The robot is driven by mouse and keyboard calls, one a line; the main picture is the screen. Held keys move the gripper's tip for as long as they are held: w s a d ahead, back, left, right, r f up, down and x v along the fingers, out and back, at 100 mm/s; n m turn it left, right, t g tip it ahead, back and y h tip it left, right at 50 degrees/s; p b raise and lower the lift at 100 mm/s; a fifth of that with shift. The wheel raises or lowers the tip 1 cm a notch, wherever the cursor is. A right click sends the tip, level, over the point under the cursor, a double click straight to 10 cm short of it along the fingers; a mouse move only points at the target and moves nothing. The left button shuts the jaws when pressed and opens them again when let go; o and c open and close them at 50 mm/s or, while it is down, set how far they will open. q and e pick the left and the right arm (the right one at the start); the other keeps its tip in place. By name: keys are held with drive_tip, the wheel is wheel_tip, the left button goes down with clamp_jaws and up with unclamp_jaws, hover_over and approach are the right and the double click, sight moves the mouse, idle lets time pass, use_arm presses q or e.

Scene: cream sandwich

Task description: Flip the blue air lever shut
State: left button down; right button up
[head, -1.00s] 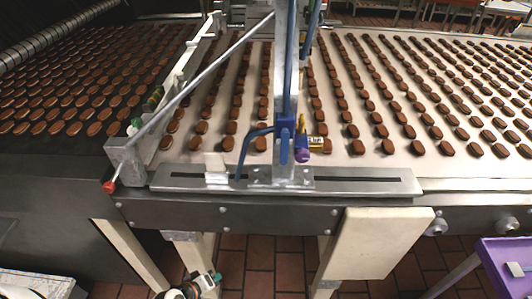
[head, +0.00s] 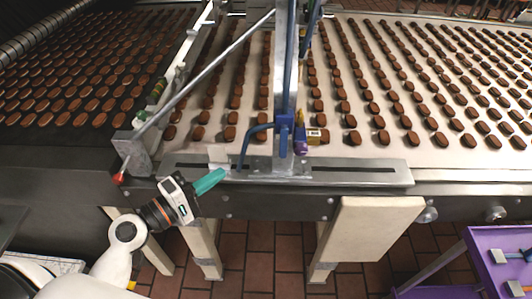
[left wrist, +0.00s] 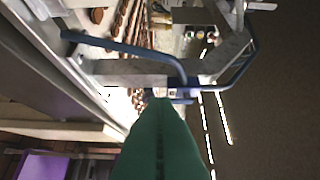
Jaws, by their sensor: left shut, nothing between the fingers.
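The blue lever (head: 284,138) hangs on the upright metal post above the conveyor's front rail, beside a bent blue tube (head: 247,146). Blue parts also show in the left wrist view, where a blue tube (left wrist: 125,48) crosses above my fingertips; I cannot tell there which part is the lever. My left gripper (head: 222,174) has green fingers, shut and empty. It is in front of the rail, below and left of the lever, apart from it. Its green fingers (left wrist: 158,103) point toward the post in the left wrist view. My right gripper is not in view.
A slotted metal plate (head: 370,172) runs along the conveyor's front edge. A diagonal rod (head: 205,75) slopes down to a bracket with a red knob (head: 118,179). Brown biscuits cover the belts. A purple cart (head: 480,262) stands at lower right.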

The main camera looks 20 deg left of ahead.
sight(284, 142)
use_arm(q)
drive_tip(key=s+d+p+x, duration=0.1)
drive_tip(key=d+p+x, duration=0.1)
drive_tip(key=p+x, duration=0.5)
drive_tip(key=shift+d+x, duration=0.3)
drive_tip(key=shift+x, duration=2.55)
drive_tip(key=shift+s+f, duration=0.1)
drive_tip(key=shift+f, duration=0.05)
